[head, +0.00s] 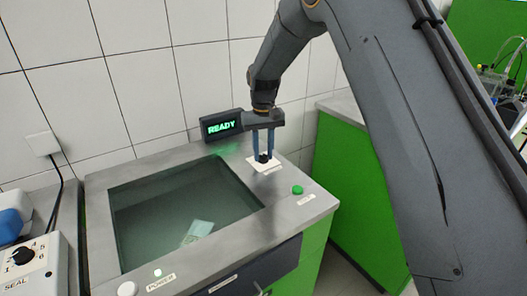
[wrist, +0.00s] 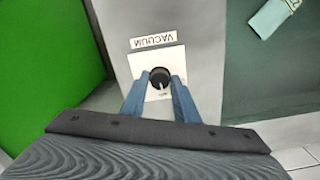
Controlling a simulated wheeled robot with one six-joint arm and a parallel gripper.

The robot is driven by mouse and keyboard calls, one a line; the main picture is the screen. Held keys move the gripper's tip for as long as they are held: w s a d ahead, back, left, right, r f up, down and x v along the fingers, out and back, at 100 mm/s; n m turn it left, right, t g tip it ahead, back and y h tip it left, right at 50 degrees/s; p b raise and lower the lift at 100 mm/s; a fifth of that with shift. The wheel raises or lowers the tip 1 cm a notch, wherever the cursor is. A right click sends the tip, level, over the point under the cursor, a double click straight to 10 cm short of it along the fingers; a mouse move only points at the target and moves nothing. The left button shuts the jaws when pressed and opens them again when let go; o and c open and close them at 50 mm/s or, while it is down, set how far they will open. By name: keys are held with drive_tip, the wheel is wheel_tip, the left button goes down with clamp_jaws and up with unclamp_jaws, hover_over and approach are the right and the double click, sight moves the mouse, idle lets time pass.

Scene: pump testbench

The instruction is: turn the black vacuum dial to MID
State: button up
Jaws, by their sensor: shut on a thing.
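The black vacuum dial (wrist: 160,77) sits on a white plate (wrist: 141,93) beside a label reading VACUUM (wrist: 154,41) in the wrist view. A light pointer line on the dial points down toward my gripper in that view. My gripper (wrist: 156,84) has its two blue fingers on either side of the dial, shut on it. In the head view my gripper (head: 263,157) reaches straight down onto the dial (head: 263,158) at the back right of the bench top. The plate's scale marks are too small or hidden to read.
A lit display (head: 221,126) reads READY behind the dial. A glass lid (head: 175,215) lies left of it, with a pale packet (head: 198,231) beneath. A green button (head: 297,190) is in front right; a white POWER button (head: 128,289) is at front left. A SEAL dial (head: 23,256) stands far left.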

sight(263, 155)
drive_tip(key=shift+w+r+m, duration=0.15)
drive_tip(key=shift+m, duration=0.45)
drive_tip(key=o, duration=1.1)
drive_tip(key=shift+c, duration=0.2)
wheel_tip(263, 155, up, 8)
drive_tip(key=shift+f+b, duration=0.15)
drive_tip(key=shift+b, duration=0.6)
